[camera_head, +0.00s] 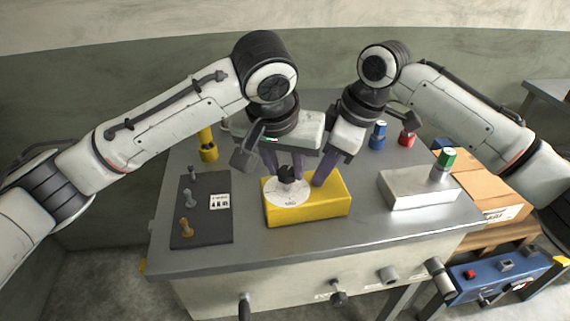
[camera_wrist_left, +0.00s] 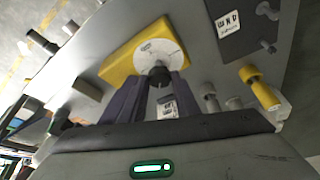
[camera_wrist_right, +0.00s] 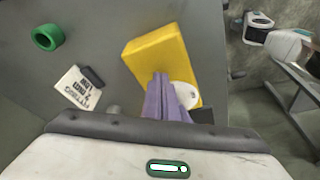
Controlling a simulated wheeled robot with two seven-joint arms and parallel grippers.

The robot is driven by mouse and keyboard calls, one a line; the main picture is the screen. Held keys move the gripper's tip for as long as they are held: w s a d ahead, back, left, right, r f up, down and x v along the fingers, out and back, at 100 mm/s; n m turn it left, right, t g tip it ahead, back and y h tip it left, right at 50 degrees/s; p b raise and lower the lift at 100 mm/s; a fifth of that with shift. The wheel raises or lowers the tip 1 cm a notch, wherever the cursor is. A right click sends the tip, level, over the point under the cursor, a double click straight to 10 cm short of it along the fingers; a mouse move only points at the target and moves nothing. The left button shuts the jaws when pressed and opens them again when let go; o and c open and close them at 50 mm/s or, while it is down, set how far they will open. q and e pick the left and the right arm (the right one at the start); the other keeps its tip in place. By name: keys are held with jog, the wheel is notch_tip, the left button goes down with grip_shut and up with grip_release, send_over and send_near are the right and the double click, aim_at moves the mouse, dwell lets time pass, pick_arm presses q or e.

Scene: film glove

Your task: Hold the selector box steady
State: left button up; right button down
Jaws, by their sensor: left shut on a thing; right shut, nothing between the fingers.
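The yellow selector box (camera_head: 312,208) sits on the grey tabletop with a white dial (camera_head: 277,195) and a black knob (camera_head: 288,175) on top. My left gripper (camera_head: 284,177) is shut on the knob from above; the left wrist view shows the knob (camera_wrist_left: 158,75) between its purple fingers. My right gripper (camera_head: 319,183) is shut and empty, fingers pointing down at the top of the box beside the dial. In the right wrist view its fingertips (camera_wrist_right: 162,78) overlap the yellow box (camera_wrist_right: 155,50); whether they press on it I cannot tell.
A dark panel (camera_head: 202,230) with small pegs lies left of the box. A yellow post (camera_head: 207,145), blue cylinder (camera_head: 378,135) and red cylinder (camera_head: 407,136) stand behind. Bare tabletop lies in front.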

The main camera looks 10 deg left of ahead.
pick_arm(q)
jog(key=o, duration=1.1)
jog(key=shift+c, duration=0.2)
jog(key=v, duration=1.2)
jog(key=shift+r, duration=0.1)
